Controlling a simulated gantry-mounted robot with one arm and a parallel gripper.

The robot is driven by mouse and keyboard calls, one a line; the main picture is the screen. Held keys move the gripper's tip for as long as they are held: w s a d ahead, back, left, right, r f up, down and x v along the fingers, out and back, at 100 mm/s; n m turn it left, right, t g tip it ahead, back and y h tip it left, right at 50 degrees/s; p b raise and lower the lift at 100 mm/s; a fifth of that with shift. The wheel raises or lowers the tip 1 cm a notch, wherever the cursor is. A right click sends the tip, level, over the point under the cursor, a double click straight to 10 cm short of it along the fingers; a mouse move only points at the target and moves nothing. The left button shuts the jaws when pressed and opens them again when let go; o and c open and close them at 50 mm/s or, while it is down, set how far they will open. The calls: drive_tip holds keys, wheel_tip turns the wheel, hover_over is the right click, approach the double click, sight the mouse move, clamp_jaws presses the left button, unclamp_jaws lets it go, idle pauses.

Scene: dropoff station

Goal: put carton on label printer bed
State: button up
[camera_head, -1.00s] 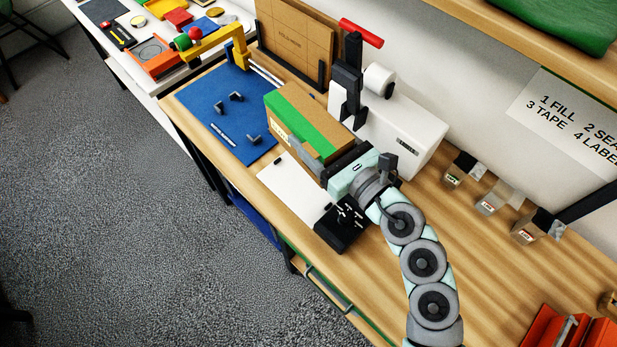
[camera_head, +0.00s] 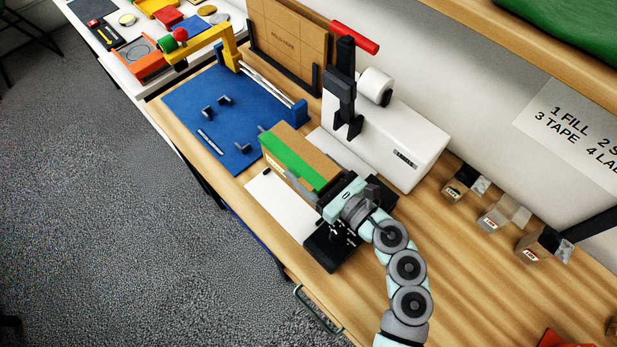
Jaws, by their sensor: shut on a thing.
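The carton (camera_head: 308,153) is a brown box with a green stripe in the head view. My gripper (camera_head: 322,184) is shut on its near right end. The label printer (camera_head: 398,150) is a white box with a black upright and a white roll, behind and to the right of the carton. A pale flat plate (camera_head: 322,141), which looks like its bed, shows between carton and printer, partly hidden by the carton. The carton is in front of this plate in the picture; I cannot tell whether it touches anything below.
A white sheet (camera_head: 272,202) and a black device (camera_head: 328,252) lie near the front edge. A blue mat (camera_head: 215,105) with small grey fixtures is at left. A flat brown carton stack (camera_head: 285,45) stands behind. Small tape-topped boxes (camera_head: 497,214) sit at right; the wood between is clear.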

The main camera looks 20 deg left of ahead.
drive_tip(key=shift+f, duration=2.6)
drive_tip(key=shift+f+b, duration=0.25)
drive_tip(key=shift+b, duration=0.25)
drive_tip(key=o, duration=1.7)
drive_tip(key=shift+w+r, duration=0.1)
drive_tip(key=shift+c, duration=0.2)
drive_tip(key=shift+r, duration=0.1)
drive_tip(key=shift+r+p, duration=0.2)
drive_tip(key=shift+p, duration=0.3)
drive_tip(key=v, duration=0.5)
drive_tip(key=b+v, duration=0.1)
drive_tip(key=v, duration=0.5)
drive_tip(key=shift+f, duration=0.2)
drive_tip(key=shift+s+d, duration=0.25)
drive_tip(key=shift+d, duration=0.2)
